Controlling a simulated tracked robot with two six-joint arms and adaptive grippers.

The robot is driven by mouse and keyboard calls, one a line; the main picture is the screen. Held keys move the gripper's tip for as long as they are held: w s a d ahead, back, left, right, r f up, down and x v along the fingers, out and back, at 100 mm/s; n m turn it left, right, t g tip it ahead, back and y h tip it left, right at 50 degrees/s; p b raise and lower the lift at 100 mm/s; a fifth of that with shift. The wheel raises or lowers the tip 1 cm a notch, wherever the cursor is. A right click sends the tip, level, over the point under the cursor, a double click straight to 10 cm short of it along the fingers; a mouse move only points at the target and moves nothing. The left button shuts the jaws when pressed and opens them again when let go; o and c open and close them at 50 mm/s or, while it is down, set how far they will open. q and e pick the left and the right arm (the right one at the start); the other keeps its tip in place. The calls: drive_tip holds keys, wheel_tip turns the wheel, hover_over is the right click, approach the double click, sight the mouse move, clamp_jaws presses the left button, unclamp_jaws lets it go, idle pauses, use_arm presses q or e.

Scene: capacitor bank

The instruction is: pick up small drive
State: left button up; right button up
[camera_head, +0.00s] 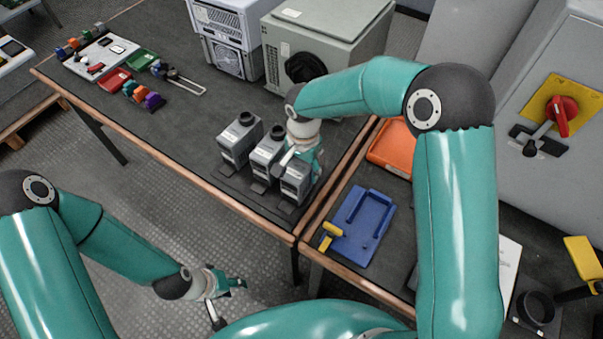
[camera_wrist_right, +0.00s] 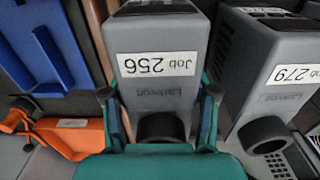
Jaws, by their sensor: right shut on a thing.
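Three grey box-shaped drives with black round parts stand in a row near the table's front right corner. The right-hand drive (camera_head: 294,187) has my right gripper (camera_head: 301,167) at its top. In the right wrist view this drive (camera_wrist_right: 163,38) is labelled "Job 256" and sits between the two fingers of my right gripper (camera_wrist_right: 158,98), which is shut on it. The middle drive (camera_head: 267,151) is close beside it; a neighbour labelled "Job 279" (camera_wrist_right: 270,65) shows in the wrist view. My left gripper (camera_head: 229,302) is open and empty, low in front of the table.
A blue tray (camera_head: 361,226) with a yellow-handled tool (camera_head: 330,236) and an orange tray (camera_head: 392,148) lie on the right table. A large grey cabinet (camera_head: 325,45) and a white unit (camera_head: 228,40) stand behind the drives.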

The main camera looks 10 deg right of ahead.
drive_tip(key=shift+w, duration=0.1)
clamp_jaws()
drive_tip(key=shift+r, duration=0.1)
